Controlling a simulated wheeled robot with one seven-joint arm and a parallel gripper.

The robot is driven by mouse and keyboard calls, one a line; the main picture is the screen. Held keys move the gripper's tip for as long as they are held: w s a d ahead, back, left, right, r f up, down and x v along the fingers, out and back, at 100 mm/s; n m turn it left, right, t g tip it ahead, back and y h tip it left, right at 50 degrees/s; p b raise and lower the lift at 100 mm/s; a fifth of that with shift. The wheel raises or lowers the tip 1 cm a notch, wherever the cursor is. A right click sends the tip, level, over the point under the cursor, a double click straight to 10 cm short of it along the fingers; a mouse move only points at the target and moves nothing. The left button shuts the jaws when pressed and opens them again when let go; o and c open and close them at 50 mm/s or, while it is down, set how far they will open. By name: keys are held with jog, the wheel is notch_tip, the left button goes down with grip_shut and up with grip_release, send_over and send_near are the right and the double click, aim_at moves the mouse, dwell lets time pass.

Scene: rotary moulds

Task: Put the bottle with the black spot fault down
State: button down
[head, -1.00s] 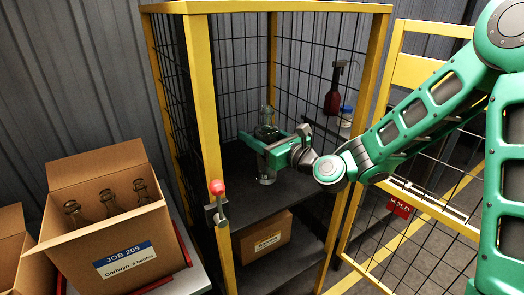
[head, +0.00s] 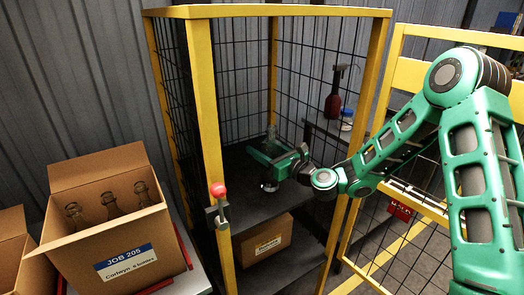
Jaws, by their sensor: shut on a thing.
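The clear glass bottle (head: 271,134) is inside the yellow-framed mesh cage, upright or nearly so. Its neck shows above my gripper and a little of its base below. My gripper (head: 266,158) is shut on the bottle, low over the dark upper shelf (head: 297,192). The jaws hide most of the bottle's body. I cannot tell whether its base touches the shelf. The black spot is too small to see.
The cage door (head: 400,82) stands open at right, beside my arm. A yellow post with a red-knobbed latch (head: 218,190) is at the front. A box (head: 263,240) sits on the lower shelf. The JOB 205 carton (head: 85,250) at left holds several bottles.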

jog(key=shift+f, duration=0.2)
jog(key=c, duration=0.7)
grip_release()
jog(key=v, duration=1.2)
jog(key=shift+r, duration=0.1)
